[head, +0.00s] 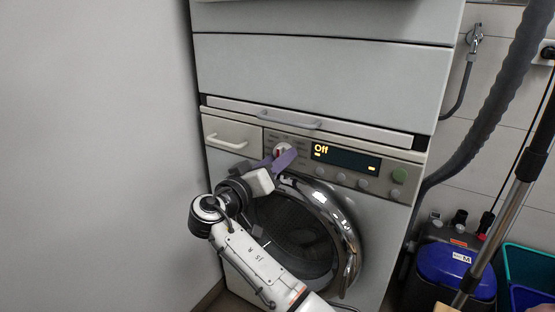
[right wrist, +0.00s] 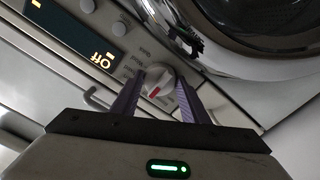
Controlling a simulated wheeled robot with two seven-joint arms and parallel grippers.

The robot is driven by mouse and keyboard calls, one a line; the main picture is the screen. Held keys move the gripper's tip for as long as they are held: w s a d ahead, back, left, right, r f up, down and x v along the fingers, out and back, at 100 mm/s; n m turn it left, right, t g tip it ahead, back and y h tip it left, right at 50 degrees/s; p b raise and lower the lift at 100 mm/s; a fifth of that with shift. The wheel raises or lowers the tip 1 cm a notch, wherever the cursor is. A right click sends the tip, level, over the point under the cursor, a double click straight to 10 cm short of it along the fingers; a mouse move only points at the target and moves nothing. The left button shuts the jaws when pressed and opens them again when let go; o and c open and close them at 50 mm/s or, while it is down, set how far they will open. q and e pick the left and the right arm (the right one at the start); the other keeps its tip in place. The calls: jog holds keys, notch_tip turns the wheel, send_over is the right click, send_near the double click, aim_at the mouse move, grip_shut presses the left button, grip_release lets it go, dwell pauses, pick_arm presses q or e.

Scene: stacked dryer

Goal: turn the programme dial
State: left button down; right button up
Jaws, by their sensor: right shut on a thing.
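The programme dial (head: 281,149) is a white round knob with a red mark, on the dryer's front panel left of the display. In the right wrist view the dial (right wrist: 157,84) sits between the two purple fingers, with its red mark showing. My right gripper (head: 277,160) is at the panel, shut on the dial, its fingers on either side and hiding part of it. The display (head: 345,158) reads "Off"; it also shows upside down in the right wrist view (right wrist: 92,42). My left gripper is not in view.
The round chrome-rimmed door (head: 345,235) is closed just below the panel, close to my right arm. A drawer handle (head: 226,142) is left of the dial. Round buttons (head: 341,178) line the panel. A grey hose (head: 470,150) and blue vacuum cleaner (head: 455,268) stand at the right.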

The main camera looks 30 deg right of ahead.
jog(key=shift+f, duration=0.1)
jog(key=o, duration=1.1)
jog(key=shift+c, duration=0.2)
jog(key=shift+a, duration=0.1)
jog(key=p+v, duration=0.1)
jog(key=v, duration=0.9)
jog(key=shift+s+a, duration=0.1)
